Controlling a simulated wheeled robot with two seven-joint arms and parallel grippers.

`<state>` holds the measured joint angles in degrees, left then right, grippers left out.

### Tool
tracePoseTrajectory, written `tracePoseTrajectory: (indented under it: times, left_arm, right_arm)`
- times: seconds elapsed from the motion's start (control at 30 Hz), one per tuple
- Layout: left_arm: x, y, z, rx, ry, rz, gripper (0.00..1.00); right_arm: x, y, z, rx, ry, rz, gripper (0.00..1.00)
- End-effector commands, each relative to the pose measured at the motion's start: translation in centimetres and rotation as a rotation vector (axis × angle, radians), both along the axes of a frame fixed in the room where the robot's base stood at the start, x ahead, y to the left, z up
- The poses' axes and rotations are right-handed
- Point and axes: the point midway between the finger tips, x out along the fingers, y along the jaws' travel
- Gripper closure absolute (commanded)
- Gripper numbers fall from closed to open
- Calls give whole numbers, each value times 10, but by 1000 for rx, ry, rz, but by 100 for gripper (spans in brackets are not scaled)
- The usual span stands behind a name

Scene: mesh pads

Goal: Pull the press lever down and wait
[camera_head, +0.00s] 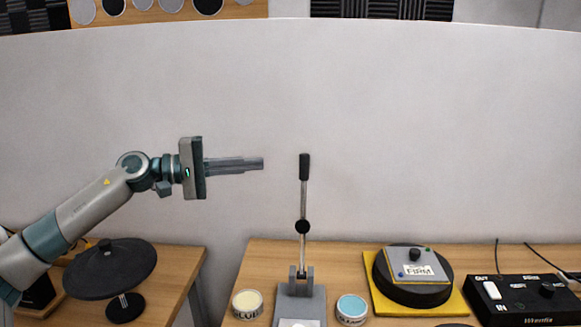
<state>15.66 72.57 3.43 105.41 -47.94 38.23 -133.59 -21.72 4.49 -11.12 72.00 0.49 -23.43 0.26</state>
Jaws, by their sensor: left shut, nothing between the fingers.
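The press (301,301) stands on the wooden table near the bottom middle, with a grey base partly cut off by the lower edge. Its lever (303,200) is a thin metal rod standing nearly upright, with a black grip (305,167) on top and a black knob partway down. My left gripper (262,163) comes in from the left, with its fingers shut and empty, pointing right. Its fingertips are at about the height of the black grip, a short gap to its left in the picture. My right gripper is not in view.
A cream-topped tub (247,304) and a blue-topped tub (351,308) flank the press. A black disc with a "FIRM" box (417,266) lies on a yellow mat (377,306). A black control box (525,300) is at right. A dark round pad (110,268) is at left.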

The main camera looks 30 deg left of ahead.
Motion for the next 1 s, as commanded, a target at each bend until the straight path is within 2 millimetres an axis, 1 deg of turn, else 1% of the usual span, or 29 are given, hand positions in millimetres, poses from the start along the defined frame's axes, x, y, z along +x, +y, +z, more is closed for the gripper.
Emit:
tracePoseTrajectory:
  times: [0.27, 0.63, 0.87, 1.0]
  left_arm:
    - [9, -9, 3, -2, -1, -1, 100]
    - [35, -36, 4, -2, -1, -2, 100]
    - [53, -54, 3, -2, -1, -2, 100]
    - [61, -61, 1, -2, 1, -1, 100]
  right_arm:
    - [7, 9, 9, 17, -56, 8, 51]
    - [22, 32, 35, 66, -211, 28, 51]
    - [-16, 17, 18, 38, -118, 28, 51]
    - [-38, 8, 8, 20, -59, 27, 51]
